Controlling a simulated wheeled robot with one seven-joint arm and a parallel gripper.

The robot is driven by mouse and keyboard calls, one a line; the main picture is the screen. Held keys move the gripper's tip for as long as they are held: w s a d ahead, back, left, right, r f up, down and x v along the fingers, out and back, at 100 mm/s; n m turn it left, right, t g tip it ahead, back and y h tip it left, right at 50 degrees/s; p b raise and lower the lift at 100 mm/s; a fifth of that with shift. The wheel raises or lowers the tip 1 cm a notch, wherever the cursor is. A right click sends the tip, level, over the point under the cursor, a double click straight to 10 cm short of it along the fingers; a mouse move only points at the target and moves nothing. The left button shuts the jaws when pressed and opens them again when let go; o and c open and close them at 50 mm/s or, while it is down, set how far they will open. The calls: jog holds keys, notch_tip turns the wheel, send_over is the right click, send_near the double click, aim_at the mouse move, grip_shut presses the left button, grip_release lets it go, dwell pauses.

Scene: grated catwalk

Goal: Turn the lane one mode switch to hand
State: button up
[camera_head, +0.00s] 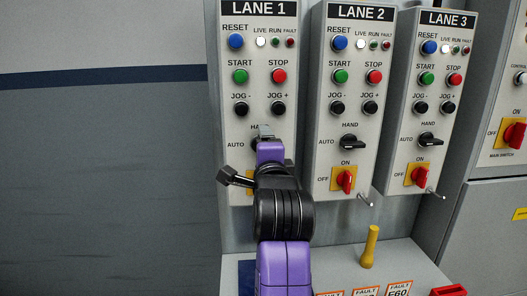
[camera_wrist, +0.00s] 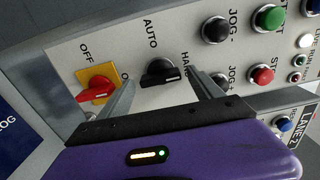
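The lane one panel (camera_head: 257,55) is at the left of the row in the head view. Its black mode switch (camera_wrist: 160,74), with AUTO and HAND labels, shows in the wrist view. In the head view the switch is mostly hidden behind my gripper (camera_head: 266,133). In the wrist view my gripper (camera_wrist: 161,76) is open, one finger on each side of the switch. The handle carries a pale mark near its right end in that view; I cannot tell its exact setting. Contact between fingers and switch is not clear.
A red rotary switch on a yellow plate (camera_wrist: 97,89) sits beside the left finger. The JOG + button (camera_wrist: 220,80) is close to the right finger. Lane two (camera_head: 342,100) and lane three (camera_head: 430,90) panels stand to the right. A yellow handle (camera_head: 370,247) rises from the ledge below.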

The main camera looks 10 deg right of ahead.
jog(key=s, duration=0.8)
jog(key=shift+w, duration=0.1)
dwell(0.4)
